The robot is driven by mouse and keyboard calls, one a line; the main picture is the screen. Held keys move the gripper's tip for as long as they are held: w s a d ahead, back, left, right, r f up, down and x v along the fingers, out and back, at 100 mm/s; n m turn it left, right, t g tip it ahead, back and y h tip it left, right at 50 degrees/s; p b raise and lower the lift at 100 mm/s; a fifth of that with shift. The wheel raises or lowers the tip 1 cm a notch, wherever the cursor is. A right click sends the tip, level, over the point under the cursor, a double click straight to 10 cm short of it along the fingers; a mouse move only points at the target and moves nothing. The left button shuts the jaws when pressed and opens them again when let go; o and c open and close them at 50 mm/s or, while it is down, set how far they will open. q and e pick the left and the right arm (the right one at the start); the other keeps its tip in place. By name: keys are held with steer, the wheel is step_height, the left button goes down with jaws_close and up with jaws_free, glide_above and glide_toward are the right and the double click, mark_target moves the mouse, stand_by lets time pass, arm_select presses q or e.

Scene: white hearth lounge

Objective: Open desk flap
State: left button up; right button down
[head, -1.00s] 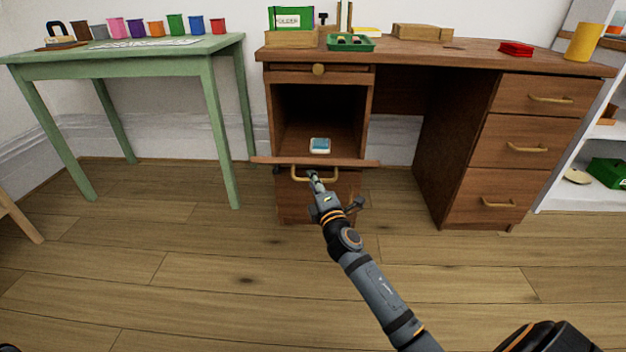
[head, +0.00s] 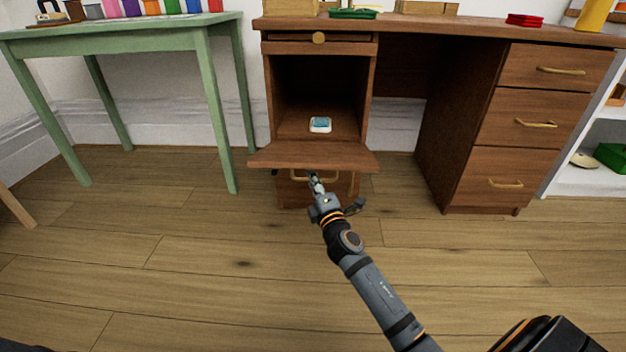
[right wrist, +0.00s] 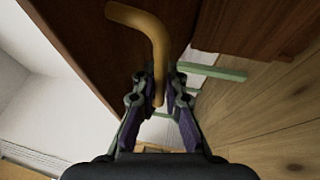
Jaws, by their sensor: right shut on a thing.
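The desk flap (head: 345,157) on the left pedestal of the brown desk is folded down and lies about level, its upper face showing below the open compartment (head: 338,92). A small light-blue item (head: 320,125) sits inside the compartment. My right gripper (head: 316,182) is at the flap's brass handle (head: 300,176), just under the front edge. In the right wrist view my right gripper (right wrist: 159,92) is shut on the brass handle (right wrist: 152,40), with a finger on each side of its bar. My left gripper is out of view.
A knob (head: 319,38) sits above the compartment, and drawers (head: 525,122) stand at the right. A green table (head: 140,42) stands at the left and a white shelf (head: 590,178) at the far right. The wooden floor (head: 200,270) in front is clear.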

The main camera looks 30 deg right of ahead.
steer(key=shift+f, duration=0.25)
steer(key=c, duration=1.4)
jaws_free()
steer(key=v, duration=1.2)
